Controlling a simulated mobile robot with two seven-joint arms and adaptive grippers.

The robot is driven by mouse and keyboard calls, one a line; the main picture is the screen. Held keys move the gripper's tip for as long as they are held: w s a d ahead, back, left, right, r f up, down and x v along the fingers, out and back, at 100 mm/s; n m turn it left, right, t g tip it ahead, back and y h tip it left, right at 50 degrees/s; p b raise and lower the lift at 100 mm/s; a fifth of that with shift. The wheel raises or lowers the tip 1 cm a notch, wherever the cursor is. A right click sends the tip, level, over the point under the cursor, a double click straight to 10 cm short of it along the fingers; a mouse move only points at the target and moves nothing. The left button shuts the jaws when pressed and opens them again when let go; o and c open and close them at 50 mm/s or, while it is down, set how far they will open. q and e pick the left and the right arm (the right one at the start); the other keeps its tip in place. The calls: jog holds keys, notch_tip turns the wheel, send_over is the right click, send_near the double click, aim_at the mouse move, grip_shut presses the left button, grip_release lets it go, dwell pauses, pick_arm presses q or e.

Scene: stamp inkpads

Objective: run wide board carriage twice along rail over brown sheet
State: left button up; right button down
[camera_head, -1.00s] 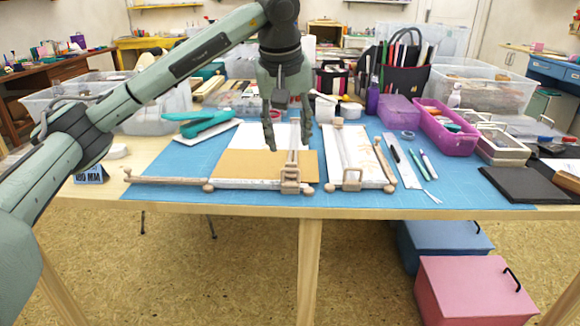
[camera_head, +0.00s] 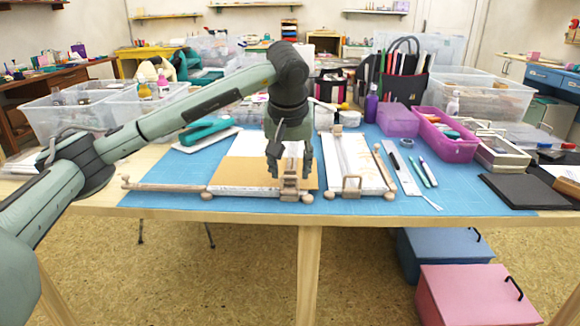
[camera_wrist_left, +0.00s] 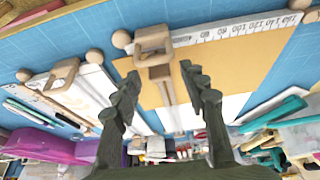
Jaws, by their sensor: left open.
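The wide board (camera_head: 238,148) lies on the blue mat with the brown sheet (camera_head: 240,175) across its near part. The sheet also shows in the left wrist view (camera_wrist_left: 235,68). A rail with ruler marks (camera_wrist_left: 245,28) runs along the board's near edge. The wide board's carriage (camera_head: 290,188), a beige block with a looped handle, sits near the rail's right end in the head view. It also shows in the left wrist view (camera_wrist_left: 153,42). My left gripper (camera_head: 290,168) points down, open and empty, just above the carriage. My right gripper is not in view.
A narrow board (camera_head: 345,152) with its own carriage (camera_head: 352,187) lies close on the right. Beyond it are pens and a ruler (camera_head: 405,172). A teal stapler-like tool (camera_head: 205,131) lies back left. Bins and a pink basket (camera_head: 445,135) line the back and right.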

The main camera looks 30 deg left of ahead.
pick_arm(q)
grip_shut()
dwell(0.3)
